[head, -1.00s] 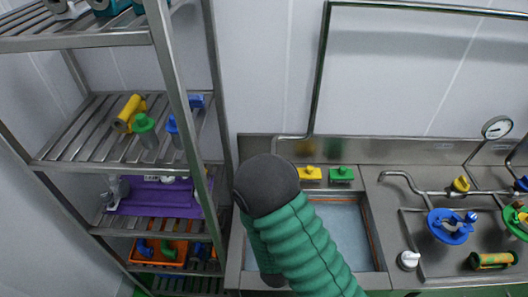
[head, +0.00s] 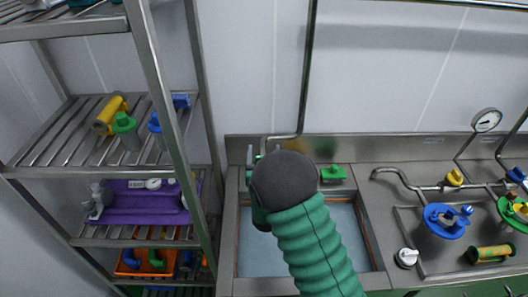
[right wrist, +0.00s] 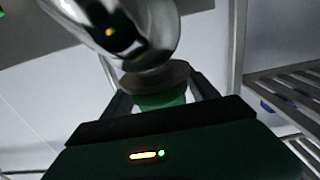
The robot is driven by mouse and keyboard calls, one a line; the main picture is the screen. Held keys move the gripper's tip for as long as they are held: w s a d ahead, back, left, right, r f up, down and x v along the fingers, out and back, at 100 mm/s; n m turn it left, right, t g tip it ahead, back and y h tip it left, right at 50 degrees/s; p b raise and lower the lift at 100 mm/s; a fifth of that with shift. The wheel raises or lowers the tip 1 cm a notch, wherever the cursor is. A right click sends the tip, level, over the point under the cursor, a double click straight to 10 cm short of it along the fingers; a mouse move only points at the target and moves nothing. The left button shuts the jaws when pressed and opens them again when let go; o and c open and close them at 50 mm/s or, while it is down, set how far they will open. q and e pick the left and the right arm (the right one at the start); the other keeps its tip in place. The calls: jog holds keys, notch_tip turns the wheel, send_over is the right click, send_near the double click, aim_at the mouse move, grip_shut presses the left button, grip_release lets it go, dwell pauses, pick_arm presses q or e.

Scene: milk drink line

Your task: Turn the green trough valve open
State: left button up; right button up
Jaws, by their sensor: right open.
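The green trough valve (head: 333,173) sits on the back ledge of the sink trough (head: 358,188), just right of my dark wrist in the head view. My right gripper (head: 256,153) is mostly hidden behind that wrist. Its grey fingertips show to the left, near the back wall of the trough and apart from the green valve. It is open. In the right wrist view, a round green piece with a brownish top (right wrist: 160,92) shows between the dark fingers; I cannot tell what it is. My left gripper is not in view.
A vertical pipe (head: 309,70) bends toward the wall behind my gripper. A metal rack (head: 163,110) with coloured parts stands to the left. Taps, a blue handwheel (head: 446,221) and a gauge (head: 487,120) are to the right.

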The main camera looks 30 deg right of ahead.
jog(key=shift+a+r, duration=0.1)
jog(key=shift+a, duration=0.25)
jog(key=c, duration=0.5)
jog(key=shift+s+d, duration=0.15)
jog(key=shift+d, duration=0.05)
jog(key=c, duration=0.9)
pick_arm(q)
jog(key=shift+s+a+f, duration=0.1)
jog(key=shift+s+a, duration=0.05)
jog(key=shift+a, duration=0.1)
pick_arm(e)
jog(key=shift+o, duration=0.2)
jog(key=shift+a, duration=0.1)
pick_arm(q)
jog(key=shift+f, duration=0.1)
